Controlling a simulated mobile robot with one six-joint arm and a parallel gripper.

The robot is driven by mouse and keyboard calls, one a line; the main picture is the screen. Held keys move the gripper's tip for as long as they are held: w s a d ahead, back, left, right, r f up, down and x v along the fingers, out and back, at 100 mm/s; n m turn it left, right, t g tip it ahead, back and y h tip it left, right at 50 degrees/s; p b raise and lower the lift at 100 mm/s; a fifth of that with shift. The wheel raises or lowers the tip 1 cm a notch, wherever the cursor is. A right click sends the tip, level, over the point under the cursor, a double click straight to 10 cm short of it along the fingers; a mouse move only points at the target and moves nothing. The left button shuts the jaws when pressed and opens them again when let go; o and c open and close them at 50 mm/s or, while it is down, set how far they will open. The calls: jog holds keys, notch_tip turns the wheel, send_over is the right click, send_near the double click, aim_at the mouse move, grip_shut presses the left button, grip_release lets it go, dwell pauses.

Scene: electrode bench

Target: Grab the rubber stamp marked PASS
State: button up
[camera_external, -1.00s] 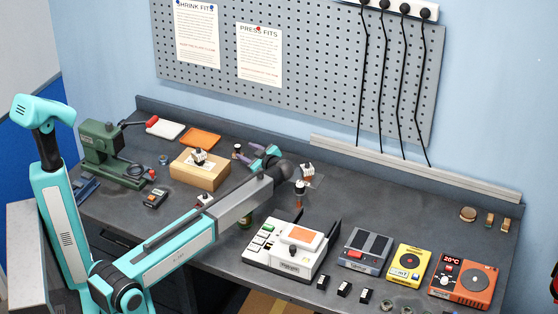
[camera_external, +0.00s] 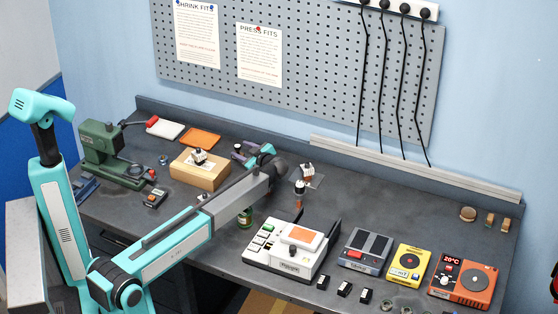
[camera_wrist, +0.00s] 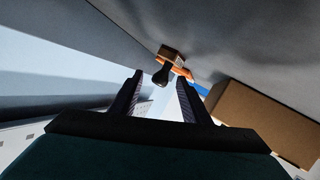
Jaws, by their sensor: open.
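My gripper (camera_external: 240,153) is open, with its dark purple fingers low over the back of the bench. In the wrist view, my gripper (camera_wrist: 160,92) frames a stamp (camera_wrist: 168,60) with a dark knob handle and a wood-coloured block. This stamp lies just beyond the fingertips, roughly in line with the gap, and I see no contact. In the external view the fingers mostly hide that spot. Another stamp (camera_external: 199,155) stands on the tan box, and others (camera_external: 306,170) stand right of my wrist. No PASS lettering is readable on any stamp.
The tan box (camera_external: 198,174) stands close to the fingers; it also shows in the wrist view (camera_wrist: 265,120). An orange tray (camera_external: 201,138) and a green press (camera_external: 102,150) are left. A white device (camera_external: 275,263) stands in front. The back ledge (camera_external: 300,154) borders the bench.

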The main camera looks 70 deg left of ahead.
aim_at(241, 149)
jog(key=shift+p+x, duration=0.75)
jog(key=shift+x, duration=1.15)
jog(key=shift+f, duration=0.1)
grip_shut()
